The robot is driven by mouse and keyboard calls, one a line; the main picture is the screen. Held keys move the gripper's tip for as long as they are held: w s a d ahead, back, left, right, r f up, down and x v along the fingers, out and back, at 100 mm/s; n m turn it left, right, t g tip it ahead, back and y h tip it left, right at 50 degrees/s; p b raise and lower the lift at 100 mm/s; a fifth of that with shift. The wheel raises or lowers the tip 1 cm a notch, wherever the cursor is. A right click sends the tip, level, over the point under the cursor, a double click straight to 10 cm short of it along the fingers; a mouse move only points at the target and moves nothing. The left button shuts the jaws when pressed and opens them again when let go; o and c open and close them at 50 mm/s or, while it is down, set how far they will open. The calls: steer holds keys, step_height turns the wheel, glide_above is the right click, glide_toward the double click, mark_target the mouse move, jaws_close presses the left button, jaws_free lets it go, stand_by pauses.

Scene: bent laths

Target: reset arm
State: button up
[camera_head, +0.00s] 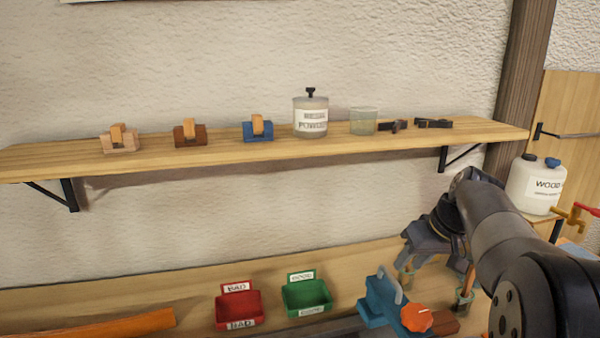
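My arm comes in from the lower right, and my gripper (435,293) hangs at its end, pointing down over the right part of the workbench. Its two fingers are well apart, and I see nothing held between them. A blue device with an orange knob (417,318) stands just left of and below the fingers in the picture. I cannot tell how high the fingertips are above the bench.
A red BAD tray (239,307) and a green GOOD tray (306,294) sit on the bench. An orange piece (95,328) lies at left. A wall shelf (210,156) above carries small clamp-like blocks, a labelled jar (311,118) and a glass (363,122). A white jug (535,188) stands right.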

mark_target(391, 278)
steer(key=x, duration=0.5)
steer(key=shift+a+f, duration=0.1)
steer(key=shift+f, duration=0.05)
steer(key=shift+a+f, duration=0.1)
steer(key=shift+a, duration=0.35)
